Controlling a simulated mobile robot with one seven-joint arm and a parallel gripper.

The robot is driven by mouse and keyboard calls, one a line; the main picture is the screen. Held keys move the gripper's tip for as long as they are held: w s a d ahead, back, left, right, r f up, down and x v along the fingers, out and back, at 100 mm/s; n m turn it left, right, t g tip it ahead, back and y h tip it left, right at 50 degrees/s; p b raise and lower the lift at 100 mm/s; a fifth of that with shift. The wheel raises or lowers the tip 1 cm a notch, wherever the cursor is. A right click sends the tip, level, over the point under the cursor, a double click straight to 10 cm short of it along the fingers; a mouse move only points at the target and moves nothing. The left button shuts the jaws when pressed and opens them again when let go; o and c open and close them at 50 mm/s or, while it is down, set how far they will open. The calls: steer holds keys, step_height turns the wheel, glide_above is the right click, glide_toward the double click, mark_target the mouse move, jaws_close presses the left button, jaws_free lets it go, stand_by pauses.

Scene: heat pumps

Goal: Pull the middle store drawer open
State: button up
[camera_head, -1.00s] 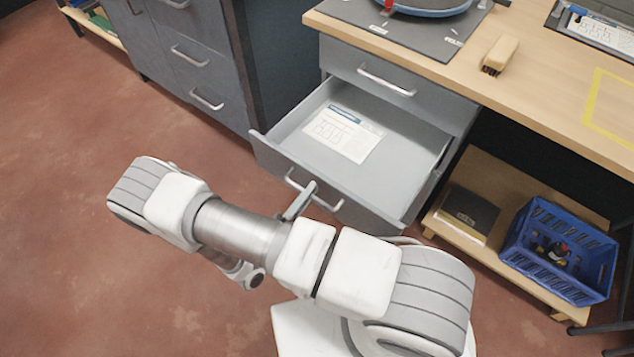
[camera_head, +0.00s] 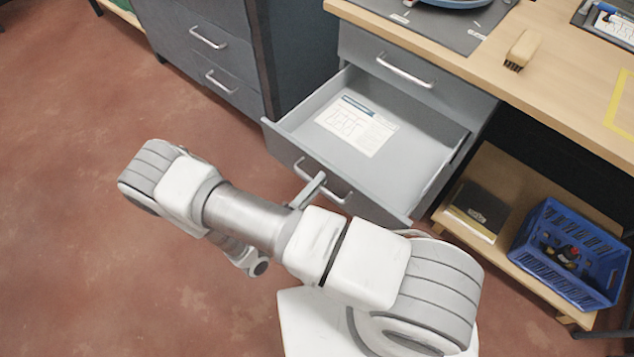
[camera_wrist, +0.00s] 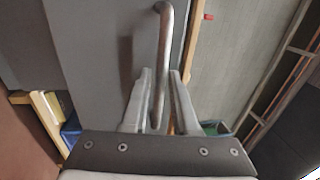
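The middle store drawer (camera_head: 440,185) stands well open below the bench's top drawer (camera_head: 418,80), which is closed. A sheet of paper (camera_head: 357,126) lies inside it. My gripper (camera_head: 318,179) is at the bar handle (camera_head: 338,198) on the drawer's front. In the wrist view, the two fingers (camera_wrist: 161,74) lie on either side of the handle bar (camera_wrist: 166,28), close against it, and look shut on it. Whatever lies below this drawer is hidden by my arm and the drawer.
A grey cabinet (camera_head: 215,60) with closed drawers stands at left. A low wooden shelf (camera_head: 515,185) at right holds a blue crate (camera_head: 570,255) and a dark box (camera_head: 478,210). A brush (camera_head: 522,50) lies on the bench top (camera_head: 570,90). Red floor left of the drawer is clear.

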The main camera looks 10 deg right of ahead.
steer(key=v, duration=1.7)
steer(key=shift+p, duration=0.45)
steer(key=shift+s+a, duration=0.1)
